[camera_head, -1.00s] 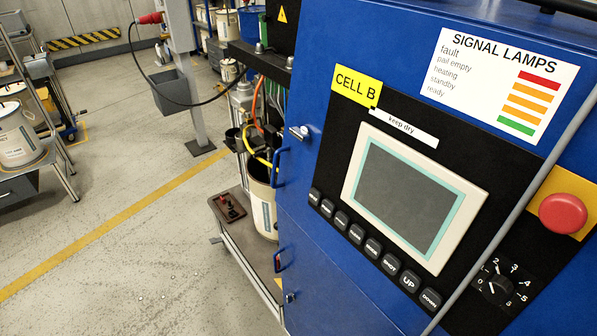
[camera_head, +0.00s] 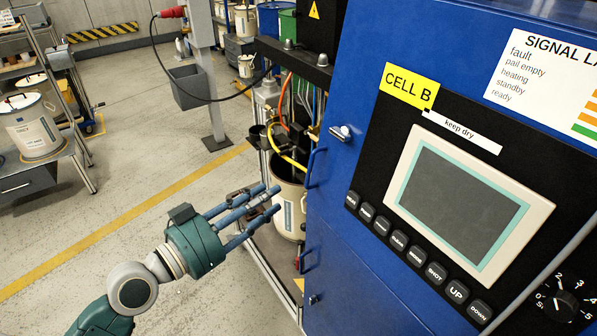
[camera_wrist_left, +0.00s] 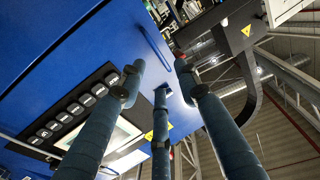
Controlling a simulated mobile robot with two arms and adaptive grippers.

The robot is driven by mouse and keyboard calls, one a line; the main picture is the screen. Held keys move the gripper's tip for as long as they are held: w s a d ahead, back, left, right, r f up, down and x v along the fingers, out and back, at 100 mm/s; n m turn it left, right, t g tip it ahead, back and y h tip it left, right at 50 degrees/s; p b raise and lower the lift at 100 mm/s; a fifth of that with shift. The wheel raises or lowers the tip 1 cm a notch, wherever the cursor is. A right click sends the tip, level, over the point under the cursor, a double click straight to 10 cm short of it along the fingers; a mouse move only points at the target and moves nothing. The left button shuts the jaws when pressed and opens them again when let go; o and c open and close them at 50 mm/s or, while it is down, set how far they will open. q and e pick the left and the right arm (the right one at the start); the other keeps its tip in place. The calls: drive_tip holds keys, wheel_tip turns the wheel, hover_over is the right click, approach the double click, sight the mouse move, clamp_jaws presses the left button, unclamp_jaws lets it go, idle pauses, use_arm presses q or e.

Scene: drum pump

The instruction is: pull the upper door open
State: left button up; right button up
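The upper door (camera_head: 350,190) is the blue cabinet front with the screen, and it looks shut. Its blue bar handle (camera_head: 312,167) stands upright near the door's left edge. My left gripper (camera_head: 270,199) has its fingers spread, pointing right toward the cabinet, left of and a little below the handle, apart from it. In the left wrist view the handle (camera_wrist_left: 153,46) lies just beyond the fingertips (camera_wrist_left: 158,77), with nothing between the fingers. My right gripper is in neither view.
A silver latch (camera_head: 341,133) sits right of the handle. The lower door (camera_head: 350,290) has its own handle (camera_head: 301,258). A white pail (camera_head: 288,208) stands behind the gripper beside the cabinet. The floor to the left is clear up to a cart (camera_head: 45,165).

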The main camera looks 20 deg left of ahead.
sight(311, 169)
use_arm(q)
drive_tip(key=p+x, duration=0.1)
drive_tip(key=x, duration=0.2)
drive_tip(key=r+p+x, duration=0.1)
drive_tip(key=p+x, duration=0.1)
drive_tip(key=x, duration=0.1)
drive_tip(key=p+x, duration=0.2)
drive_tip(key=x, duration=0.1)
drive_tip(key=shift+d+r, duration=0.2)
drive_tip(key=shift+d, duration=0.25)
drive_tip(key=shift+w+d+f, duration=0.15)
drive_tip(key=shift+w+d, duration=0.2)
drive_tip(key=shift+w, duration=0.3)
drive_tip(key=c, duration=0.7)
clamp_jaws()
